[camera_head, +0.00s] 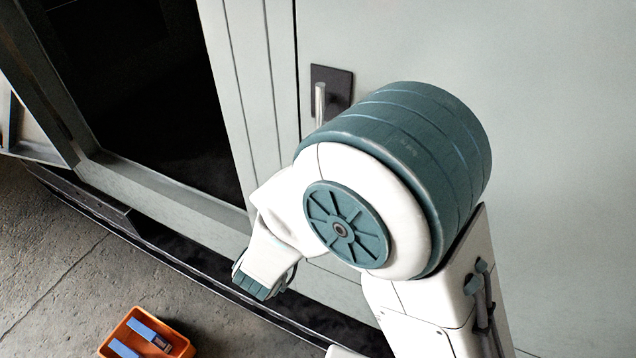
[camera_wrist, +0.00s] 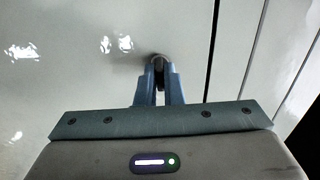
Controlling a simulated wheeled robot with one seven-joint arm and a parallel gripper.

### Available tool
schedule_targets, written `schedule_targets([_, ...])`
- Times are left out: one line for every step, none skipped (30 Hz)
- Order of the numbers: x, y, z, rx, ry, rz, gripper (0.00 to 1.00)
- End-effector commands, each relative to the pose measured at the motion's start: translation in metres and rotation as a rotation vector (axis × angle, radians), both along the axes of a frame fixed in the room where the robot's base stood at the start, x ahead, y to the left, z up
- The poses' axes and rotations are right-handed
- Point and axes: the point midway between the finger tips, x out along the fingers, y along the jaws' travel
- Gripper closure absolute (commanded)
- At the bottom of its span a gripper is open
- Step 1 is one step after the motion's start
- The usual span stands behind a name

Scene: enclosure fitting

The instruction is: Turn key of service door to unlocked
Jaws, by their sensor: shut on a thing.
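The service door (camera_head: 550,130) is a pale grey panel with a dark handle plate and a metal lever handle (camera_head: 320,102) in the head view. In the wrist view, my gripper (camera_wrist: 159,72) points at the pale door face. Its two blue fingers are closed around a small dark piece, apparently the key, at a round grey lock (camera_wrist: 159,58). The fingers hide most of the key, so I cannot tell its turn angle. In the head view my arm hides the lock and the key.
A dark open bay (camera_head: 140,80) lies left of the door, past a pale frame post (camera_head: 245,90). An orange tray (camera_head: 111,337) with blue-topped items sits on the concrete floor (camera_head: 50,260) at the lower left. The door face to the right is clear.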

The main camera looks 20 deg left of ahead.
Motion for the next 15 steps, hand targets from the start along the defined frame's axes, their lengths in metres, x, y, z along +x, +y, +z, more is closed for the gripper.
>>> schedule_targets([0.0, 0.0001, 0.0002, -0.001, -0.001, 0.0, 1.0])
schedule_targets([0.0, 0.0001, 0.0002, -0.001, -0.001, 0.0, 0.87])
schedule_targets([0.0, 0.0001, 0.0002, -0.001, -0.001, 0.0, 0.76])
schedule_targets([0.0, 0.0, 0.0001, -0.001, -0.001, 0.0, 0.71])
schedule_targets([0.0, 0.0, 0.0001, -0.001, -0.001, 0.0, 0.71])
schedule_targets([0.0, 0.0, 0.0001, 0.0, -0.001, 0.0, 0.71])
schedule_targets([0.0, 0.0, 0.0001, 0.0, -0.001, 0.0, 0.71])
schedule_targets([0.0, 0.0, 0.0001, 0.0, -0.001, 0.0, 0.71])
schedule_targets([0.0, 0.0, 0.0001, 0.0, -0.001, 0.0, 0.71])
schedule_targets([0.0, 0.0, 0.0001, 0.0, 0.0, 0.0, 0.71])
schedule_targets([0.0, 0.0, 0.0, 0.0, 0.0, 0.0, 0.71])
schedule_targets([-0.0005, 0.0001, -0.0001, 0.0, 0.0, 0.0, 0.71])
schedule_targets([-0.0014, 0.0002, -0.0002, 0.0, 0.0, 0.0, 0.71])
schedule_targets([-0.0028, 0.0004, -0.0005, 0.001, 0.0, 0.001, 0.71])
schedule_targets([-0.0056, 0.0009, -0.0009, 0.001, 0.0, 0.001, 0.71])
